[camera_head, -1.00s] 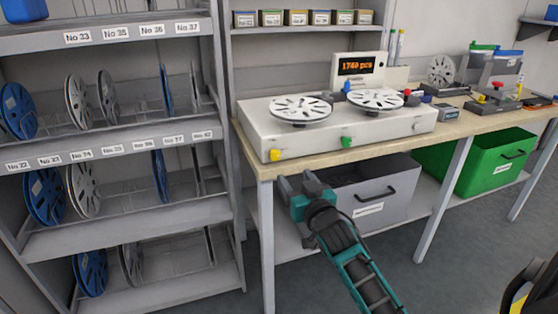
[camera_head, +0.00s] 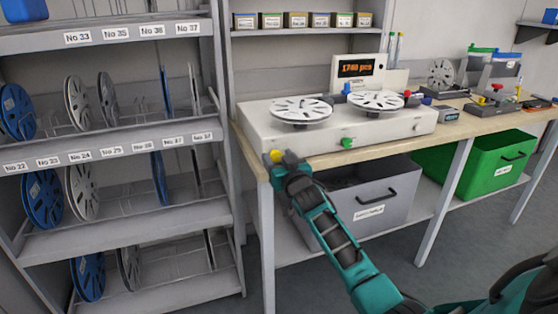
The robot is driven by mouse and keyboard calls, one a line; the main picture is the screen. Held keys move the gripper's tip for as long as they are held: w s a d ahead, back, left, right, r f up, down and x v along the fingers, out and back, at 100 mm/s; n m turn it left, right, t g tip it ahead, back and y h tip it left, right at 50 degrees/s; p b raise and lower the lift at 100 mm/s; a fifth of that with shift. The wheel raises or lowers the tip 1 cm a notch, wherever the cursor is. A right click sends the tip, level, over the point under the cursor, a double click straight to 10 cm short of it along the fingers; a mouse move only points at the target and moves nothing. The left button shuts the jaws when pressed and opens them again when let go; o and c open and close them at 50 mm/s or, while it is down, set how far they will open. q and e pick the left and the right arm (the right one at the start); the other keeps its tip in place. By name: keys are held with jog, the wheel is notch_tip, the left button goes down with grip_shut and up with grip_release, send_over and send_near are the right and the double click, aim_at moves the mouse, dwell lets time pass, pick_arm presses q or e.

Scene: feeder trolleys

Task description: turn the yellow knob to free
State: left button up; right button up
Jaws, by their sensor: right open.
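The yellow knob (camera_head: 276,156) sits low on the front left of the white reel counter (camera_head: 390,128). My right gripper (camera_head: 280,160) is at the knob, with its fingers beside it and partly covering it. The gripper is open; I cannot tell whether the fingers touch the knob. The knob's exact turn is too small to read. A green knob (camera_head: 347,143) is further right on the same front face. My left gripper does not show.
Two white reels (camera_head: 301,109) lie on top of the counter, before a display reading 1760 pcs (camera_head: 357,66). A grey bin (camera_head: 385,213) and a green bin (camera_head: 497,172) stand under the wooden bench (camera_head: 400,148). A reel rack (camera_head: 110,157) stands close on the left.

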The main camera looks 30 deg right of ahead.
jog(key=c, duration=1)
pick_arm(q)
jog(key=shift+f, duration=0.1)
pick_arm(e)
jog(key=shift+n, duration=0.4)
jog(key=shift+n+p, duration=0.3)
jog(key=shift+n, duration=0.2)
jog(key=n, duration=0.6)
jog(key=shift+a+f+p, duration=0.1)
jog(key=shift+a+p, duration=0.05)
jog(key=shift+p, duration=0.25)
jog(key=n, duration=0.6)
jog(key=shift+f, duration=0.1)
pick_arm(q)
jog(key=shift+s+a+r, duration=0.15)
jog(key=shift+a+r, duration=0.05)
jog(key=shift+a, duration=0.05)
pick_arm(e)
jog(key=shift+n, duration=2.1)
